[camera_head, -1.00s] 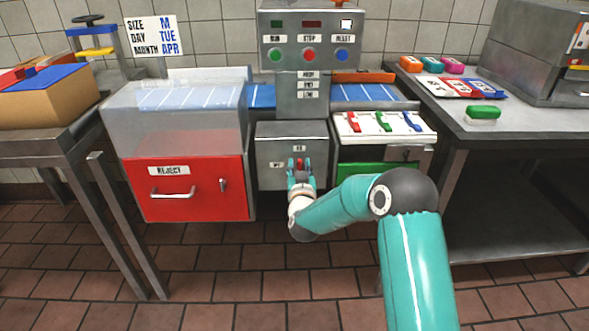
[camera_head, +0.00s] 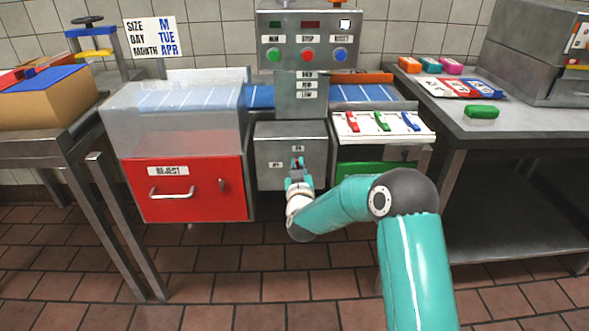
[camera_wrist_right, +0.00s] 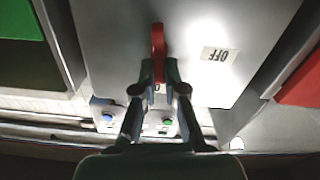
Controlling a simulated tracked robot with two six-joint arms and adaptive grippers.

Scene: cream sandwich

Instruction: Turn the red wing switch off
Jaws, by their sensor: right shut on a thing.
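The red wing switch (camera_wrist_right: 158,40) is on the front of a grey metal cabinet (camera_head: 265,140). In the right wrist view its wing stands upright in the picture, in line with a partly hidden label between the fingers. The OFF label (camera_wrist_right: 221,54) shows upside down to its right. My right gripper (camera_wrist_right: 160,72) is shut on the near end of the wing. In the head view my right gripper (camera_head: 297,168) is in front of the cabinet and hides most of the switch. My left gripper is not in view.
A red reject drawer (camera_head: 205,205) stands left of the cabinet. A white tray with coloured clips (camera_head: 350,132) and a green panel (camera_head: 370,168) are at its right. A control box with buttons (camera_head: 308,54) rises above. The floor in front is open.

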